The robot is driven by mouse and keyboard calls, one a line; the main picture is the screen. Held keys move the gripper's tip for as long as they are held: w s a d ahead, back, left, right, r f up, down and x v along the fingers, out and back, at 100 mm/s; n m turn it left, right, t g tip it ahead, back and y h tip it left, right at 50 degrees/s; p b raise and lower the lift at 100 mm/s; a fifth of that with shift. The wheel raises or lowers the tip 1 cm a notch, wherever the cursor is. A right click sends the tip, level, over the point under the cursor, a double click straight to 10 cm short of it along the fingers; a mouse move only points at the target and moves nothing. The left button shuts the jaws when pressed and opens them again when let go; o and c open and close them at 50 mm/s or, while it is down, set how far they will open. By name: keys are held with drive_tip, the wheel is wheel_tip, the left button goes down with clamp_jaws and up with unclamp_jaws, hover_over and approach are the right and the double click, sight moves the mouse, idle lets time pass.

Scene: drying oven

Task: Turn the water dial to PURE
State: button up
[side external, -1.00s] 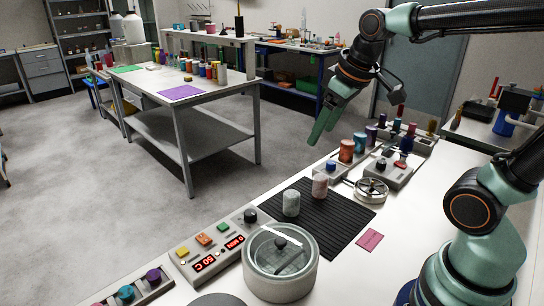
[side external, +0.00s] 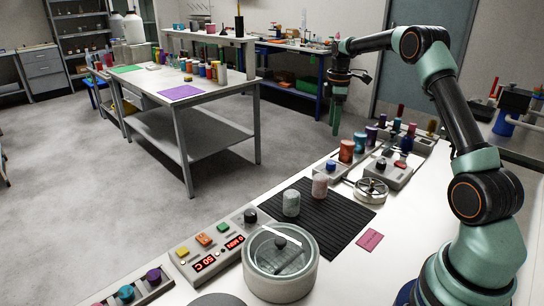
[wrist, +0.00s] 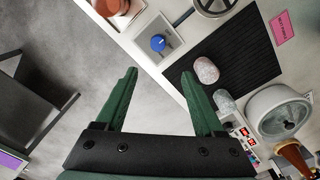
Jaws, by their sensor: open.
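A blue knob (side external: 331,167) sits on a small pale base at the bench's far edge; the wrist view also shows this knob (wrist: 158,42). A black knob (side external: 381,163) and a red part sit on a grey box to its right. No label is readable, so I cannot tell which of these is the water dial, nor its setting. My gripper (side external: 336,128) hangs pointing down, above and beyond the bench's far edge. In the wrist view my gripper (wrist: 159,73) is open and empty, its two green fingers spread, with the blue knob ahead of the gap and apart from the fingers.
A metal handwheel (side external: 371,191) stands beside the blue knob. Orange (side external: 346,151) and blue (side external: 360,142) jars stand behind. Two speckled jars stand on a black ribbed mat (side external: 335,225). A lidded round vessel (side external: 281,270) and a control panel (side external: 205,262) are nearer.

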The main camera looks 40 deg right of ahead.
sight(331, 162)
drive_tip(key=f, duration=0.9)
drive_tip(key=d+f, duration=0.1)
drive_tip(key=f, duration=0.3)
drive_tip(key=shift+d+f, duration=0.1)
drive_tip(key=shift+f, duration=0.1)
clamp_jaws()
